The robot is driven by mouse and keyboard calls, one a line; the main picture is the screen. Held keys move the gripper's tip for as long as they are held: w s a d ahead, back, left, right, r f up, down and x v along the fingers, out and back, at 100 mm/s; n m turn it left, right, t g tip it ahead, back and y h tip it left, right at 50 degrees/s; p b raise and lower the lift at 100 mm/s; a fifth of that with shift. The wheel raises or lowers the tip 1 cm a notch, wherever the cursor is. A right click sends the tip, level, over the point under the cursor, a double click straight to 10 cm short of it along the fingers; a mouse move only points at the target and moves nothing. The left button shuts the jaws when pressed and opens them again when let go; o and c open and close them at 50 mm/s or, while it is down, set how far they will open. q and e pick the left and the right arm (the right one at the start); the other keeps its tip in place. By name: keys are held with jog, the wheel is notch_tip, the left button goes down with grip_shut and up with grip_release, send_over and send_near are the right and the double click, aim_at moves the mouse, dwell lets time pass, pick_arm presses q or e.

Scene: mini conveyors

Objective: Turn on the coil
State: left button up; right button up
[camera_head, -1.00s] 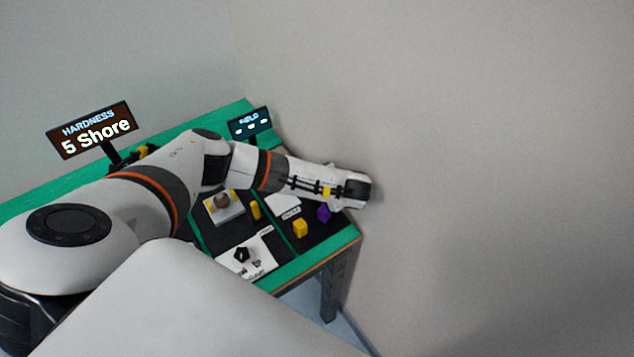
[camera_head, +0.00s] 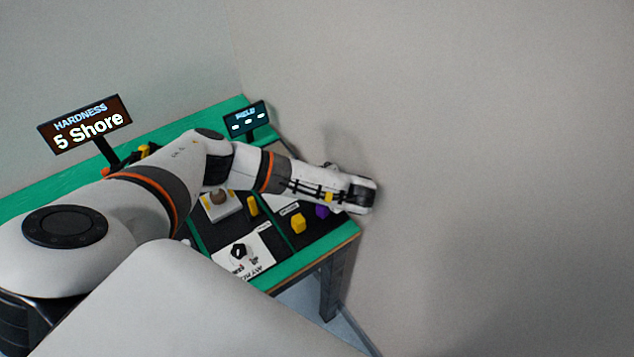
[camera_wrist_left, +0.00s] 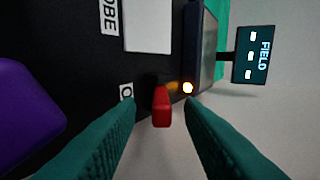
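The coil itself is not clearly identifiable. In the head view my left forearm reaches over the table's right end and hides the fingers and lever. My right gripper is not in view.
A purple object (camera_wrist_left: 25,115) lies left of the fingers in the wrist view; a purple block (camera_head: 322,211) and yellow block (camera_head: 299,223) show in the head view. A HARDNESS sign (camera_head: 86,124) reads 5 Shore. Walls stand close behind the green-edged table (camera_head: 312,258).

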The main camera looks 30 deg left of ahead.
pick_arm(q)
jog(key=b+v, duration=0.1)
jog(key=v, duration=1.1)
jog(key=shift+f, duration=0.15)
